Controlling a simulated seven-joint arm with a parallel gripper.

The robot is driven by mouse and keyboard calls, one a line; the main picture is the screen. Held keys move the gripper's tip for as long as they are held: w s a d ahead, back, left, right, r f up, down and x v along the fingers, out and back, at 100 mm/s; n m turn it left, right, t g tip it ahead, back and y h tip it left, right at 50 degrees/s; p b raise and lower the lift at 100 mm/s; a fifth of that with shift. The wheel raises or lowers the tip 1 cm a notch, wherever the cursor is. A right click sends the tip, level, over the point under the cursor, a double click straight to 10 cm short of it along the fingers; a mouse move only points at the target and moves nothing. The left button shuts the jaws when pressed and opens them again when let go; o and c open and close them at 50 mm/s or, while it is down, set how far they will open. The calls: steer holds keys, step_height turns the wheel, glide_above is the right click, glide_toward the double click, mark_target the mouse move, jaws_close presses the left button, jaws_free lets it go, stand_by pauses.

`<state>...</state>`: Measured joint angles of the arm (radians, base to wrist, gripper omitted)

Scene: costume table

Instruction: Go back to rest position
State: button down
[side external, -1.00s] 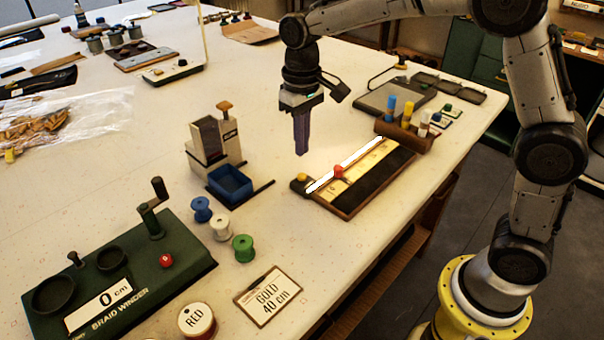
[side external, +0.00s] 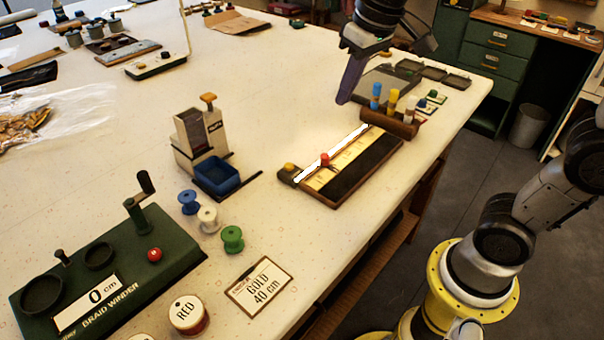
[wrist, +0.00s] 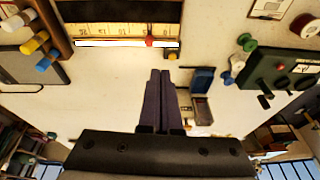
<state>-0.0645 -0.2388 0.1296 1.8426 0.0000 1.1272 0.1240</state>
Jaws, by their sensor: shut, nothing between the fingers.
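My gripper (side external: 350,85) is shut and empty, held above the table in the upper middle of the side view. Its purple fingers are slightly tilted. In the wrist view the fingers (wrist: 160,82) lie side by side over bare table, apart from any object. The measuring board (side external: 352,178), with a white strip, a red knob and a yellow knob, lies below and in front of the gripper. The rack of coloured tubes (side external: 400,128) stands at the board's far end, just right of and below the fingertips.
The white dispenser with a blue tray (side external: 217,178) stands left of the board. The white table (side external: 260,75) is clear behind the dispenser.

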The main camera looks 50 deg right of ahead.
steer(key=s+d+f+t, duration=0.1)
steer(key=s+f, duration=0.2)
steer(key=s, duration=0.4)
steer(key=s+d+f+t, duration=0.1)
steer(key=s+f, duration=0.2)
steer(key=s, duration=0.5)
steer(key=shift+f+n, duration=0.2)
steer(key=shift+n, duration=0.1)
steer(key=shift+s, duration=0.1)
